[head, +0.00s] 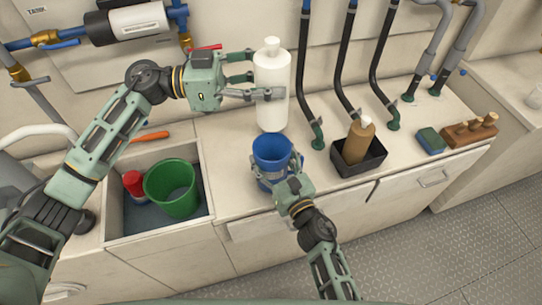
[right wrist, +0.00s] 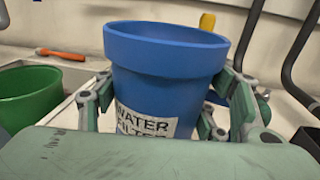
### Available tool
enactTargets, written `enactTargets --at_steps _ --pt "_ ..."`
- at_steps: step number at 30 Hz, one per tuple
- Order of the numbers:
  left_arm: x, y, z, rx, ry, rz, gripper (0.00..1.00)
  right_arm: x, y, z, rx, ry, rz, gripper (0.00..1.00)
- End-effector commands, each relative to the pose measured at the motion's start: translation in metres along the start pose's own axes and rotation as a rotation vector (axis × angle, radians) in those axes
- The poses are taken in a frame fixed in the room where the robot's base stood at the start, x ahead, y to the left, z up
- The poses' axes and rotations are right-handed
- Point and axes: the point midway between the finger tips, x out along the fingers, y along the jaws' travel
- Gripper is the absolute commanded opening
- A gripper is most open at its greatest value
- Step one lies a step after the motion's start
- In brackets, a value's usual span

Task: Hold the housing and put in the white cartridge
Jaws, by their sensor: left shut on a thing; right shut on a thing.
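The white cartridge (head: 272,104) is a tall white cylinder with a knob on top. My left gripper (head: 262,82) is shut on its side and holds it upright. The blue housing (head: 271,148) is an open-topped cup on the counter; it also shows in the right wrist view (right wrist: 165,75) with a "WATER FILTER" label. My right gripper (head: 279,174) is shut around the housing, fingers on both sides (right wrist: 168,105). In the head view the cartridge's lower end is just above the housing's rim; whether it is directly over the opening or behind it, I cannot tell. The housing's inside is mostly hidden.
Left of the housing is a sink recess (head: 208,205) with a green bucket (head: 172,190) and a red can (head: 134,184). To the right stand black hoses (head: 345,60), a black tray (head: 372,160) with a brown bottle (head: 357,140), a sponge (head: 430,141) and a wooden block (head: 470,132).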

Motion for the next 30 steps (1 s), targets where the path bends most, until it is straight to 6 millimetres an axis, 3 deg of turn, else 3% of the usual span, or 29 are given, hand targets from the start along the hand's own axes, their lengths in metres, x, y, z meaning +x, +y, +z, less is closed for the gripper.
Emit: enactTargets --at_steps 30 --pt "0.000 0.000 0.052 -0.004 0.001 0.000 0.19 0.000 0.000 -0.001 0.000 0.002 0.000 0.30"
